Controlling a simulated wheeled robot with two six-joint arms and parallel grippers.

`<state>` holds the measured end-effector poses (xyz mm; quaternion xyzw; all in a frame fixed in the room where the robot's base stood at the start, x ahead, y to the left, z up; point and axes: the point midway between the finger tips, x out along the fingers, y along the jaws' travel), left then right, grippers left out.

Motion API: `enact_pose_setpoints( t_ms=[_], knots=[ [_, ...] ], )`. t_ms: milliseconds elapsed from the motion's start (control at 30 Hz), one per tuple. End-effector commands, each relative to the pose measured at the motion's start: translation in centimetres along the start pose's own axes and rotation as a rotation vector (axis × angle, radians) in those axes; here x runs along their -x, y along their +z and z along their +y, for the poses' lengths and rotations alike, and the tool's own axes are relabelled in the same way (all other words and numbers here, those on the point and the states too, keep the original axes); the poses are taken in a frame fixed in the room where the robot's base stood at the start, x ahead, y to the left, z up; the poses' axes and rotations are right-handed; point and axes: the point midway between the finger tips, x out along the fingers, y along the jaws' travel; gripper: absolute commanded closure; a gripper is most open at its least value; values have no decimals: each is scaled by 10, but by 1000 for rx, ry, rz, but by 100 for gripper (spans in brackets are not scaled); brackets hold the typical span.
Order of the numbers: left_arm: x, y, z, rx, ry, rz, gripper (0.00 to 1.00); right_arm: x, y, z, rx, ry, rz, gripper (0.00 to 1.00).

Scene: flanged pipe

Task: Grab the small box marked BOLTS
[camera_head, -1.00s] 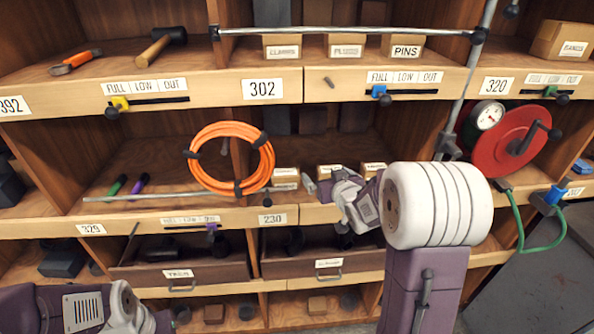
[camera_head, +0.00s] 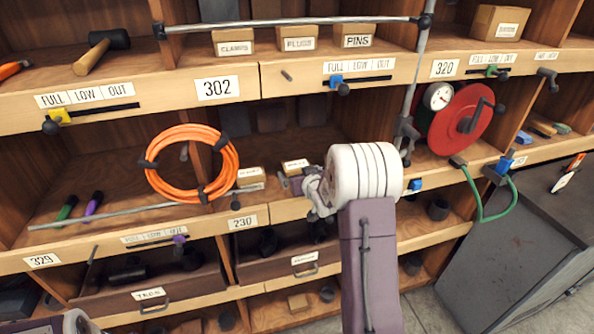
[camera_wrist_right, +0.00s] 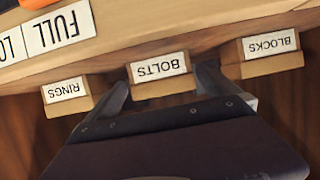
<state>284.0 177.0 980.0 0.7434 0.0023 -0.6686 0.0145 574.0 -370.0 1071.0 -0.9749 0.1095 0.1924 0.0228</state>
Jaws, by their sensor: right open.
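The small cardboard box marked BOLTS (camera_wrist_right: 159,70) sits in the middle of a row of three on the shelf in the right wrist view. It also shows in the head view (camera_head: 295,165), partly covered by my right gripper. My right gripper (camera_wrist_right: 165,82) is open, with one finger at each side of the BOLTS box. In the head view the right gripper (camera_head: 290,184) is at the middle shelf, mostly hidden by its own wrist. Whether the fingers touch the box cannot be told. Only a bit of my left arm shows at the lower left; its gripper is out of frame.
A box marked RINGS (camera_wrist_right: 67,95) and one marked BLOCKS (camera_wrist_right: 268,52) stand close on either side of the BOLTS box. A metal rail (camera_head: 300,24) crosses the upper shelf. A red reel (camera_head: 460,125) is at right.

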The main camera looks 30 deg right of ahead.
Motion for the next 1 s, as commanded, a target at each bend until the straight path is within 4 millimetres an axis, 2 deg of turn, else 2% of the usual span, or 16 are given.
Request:
enact_pose_setpoints(
  t_ms=[100,200,400,433,600,700,1000],
  knots=[
    [8,-1,0,0,0,0,64,-21,-1,-2,2,-1,-2,0],
    [9,-1,0,0,0,0,64,-31,0,-2,1,-1,-2,0],
    [8,-1,0,0,0,0,64,-33,0,-1,1,-1,0,0],
    [8,-1,0,0,0,0,64,-33,0,-1,1,-1,0,3],
    [8,-1,0,0,0,0,64,-33,0,-1,1,-1,0,50],
    [8,-1,0,0,0,0,64,-33,-1,-1,1,-1,2,75],
    [8,-1,0,0,0,0,64,-30,-7,-1,2,-1,4,75]
  ],
)
